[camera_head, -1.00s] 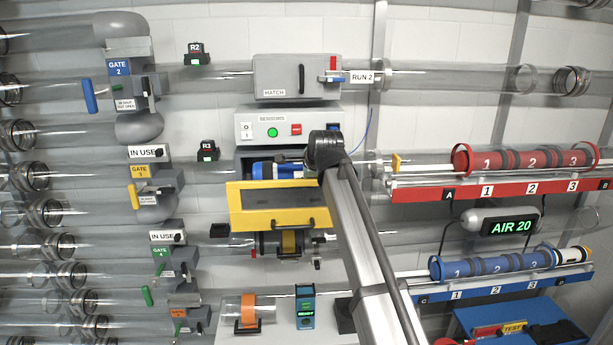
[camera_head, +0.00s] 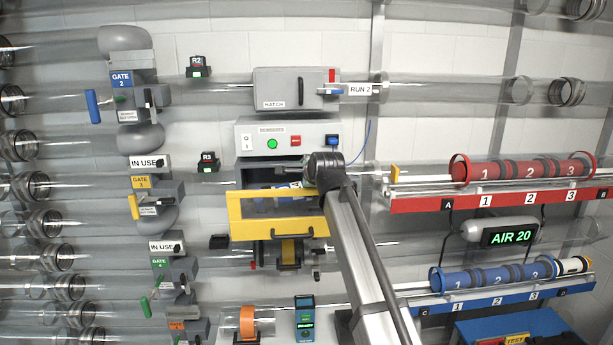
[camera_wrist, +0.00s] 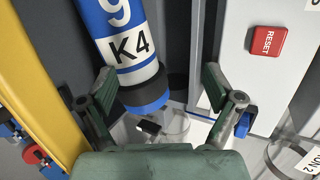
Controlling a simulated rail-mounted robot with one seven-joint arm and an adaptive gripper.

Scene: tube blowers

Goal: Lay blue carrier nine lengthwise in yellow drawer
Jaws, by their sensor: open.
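The blue carrier nine (camera_head: 268,194) lies lengthwise along the yellow drawer (camera_head: 236,229), seen dimly behind its clear front window. The yellow drawer front (camera_wrist: 42,70) runs along the left of that view. My gripper (camera_head: 290,168) is over the drawer's opening; in the wrist view my gripper (camera_wrist: 158,88) is open, its fingers spread on either side of the carrier's end with gaps. The carrier's far end is cut off there.
The sensors panel (camera_head: 255,142) with its red reset button (camera_wrist: 268,41) is close above the drawer, beside my right finger in the wrist view. The grey hatch (camera_head: 285,88) is higher. A red rack (camera_head: 430,201) and a blue rack (camera_head: 480,303) with carriers are at right.

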